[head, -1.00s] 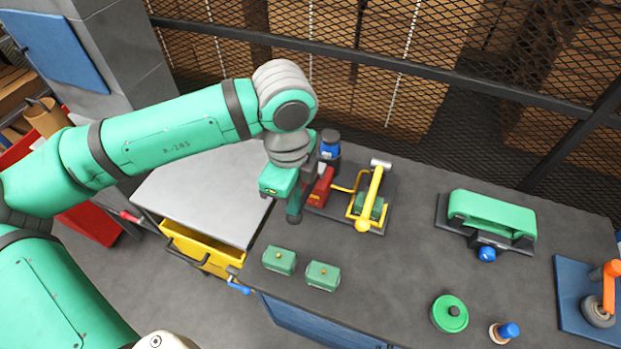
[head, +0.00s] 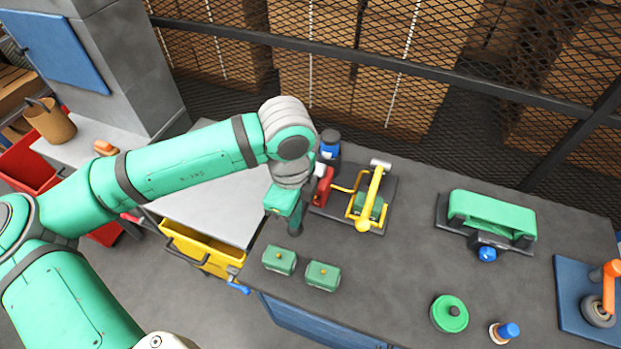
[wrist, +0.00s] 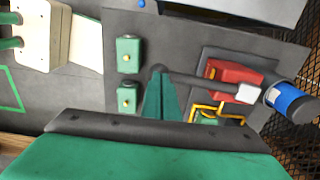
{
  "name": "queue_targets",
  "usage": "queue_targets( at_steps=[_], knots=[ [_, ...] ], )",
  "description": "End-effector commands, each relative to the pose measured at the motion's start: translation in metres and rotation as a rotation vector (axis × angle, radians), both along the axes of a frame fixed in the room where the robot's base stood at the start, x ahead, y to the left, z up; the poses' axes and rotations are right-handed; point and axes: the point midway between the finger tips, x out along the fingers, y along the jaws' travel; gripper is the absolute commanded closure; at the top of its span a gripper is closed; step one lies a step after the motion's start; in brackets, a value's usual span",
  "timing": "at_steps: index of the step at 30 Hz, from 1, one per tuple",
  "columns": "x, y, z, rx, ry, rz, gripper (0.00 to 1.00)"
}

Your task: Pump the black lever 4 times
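The black lever (wrist: 195,78) shows in the wrist view as a dark rod with a rounded knob at its left end. Its right end meets a pale block beside a black and blue cylinder (wrist: 288,101). In the head view my arm and gripper hide most of the lever. My gripper (wrist: 160,75) has its two green fingers together, with the tips at the lever's knob. I cannot tell whether they touch it. In the head view my gripper (head: 296,229) is low over the bench, left of the red block (head: 323,186).
Two green blocks (head: 279,260) (head: 323,275) lie near the bench's front edge. A yellow-handled press (head: 368,205) stands right of the red block. A green roller device (head: 492,215) and a green round lid (head: 449,314) are farther right. An open yellow drawer (head: 200,250) is at left.

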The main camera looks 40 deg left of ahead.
Motion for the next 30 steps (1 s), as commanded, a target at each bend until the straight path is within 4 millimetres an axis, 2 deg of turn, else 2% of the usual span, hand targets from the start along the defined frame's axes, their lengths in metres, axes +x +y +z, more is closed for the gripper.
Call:
queue_targets(
  at_steps=[8,30],
  knots=[
    [0.001,0.000,0.007,0.001,-0.002,0.000,1.00],
    [0.000,0.000,0.083,0.001,-0.001,-0.001,1.00]
  ],
)
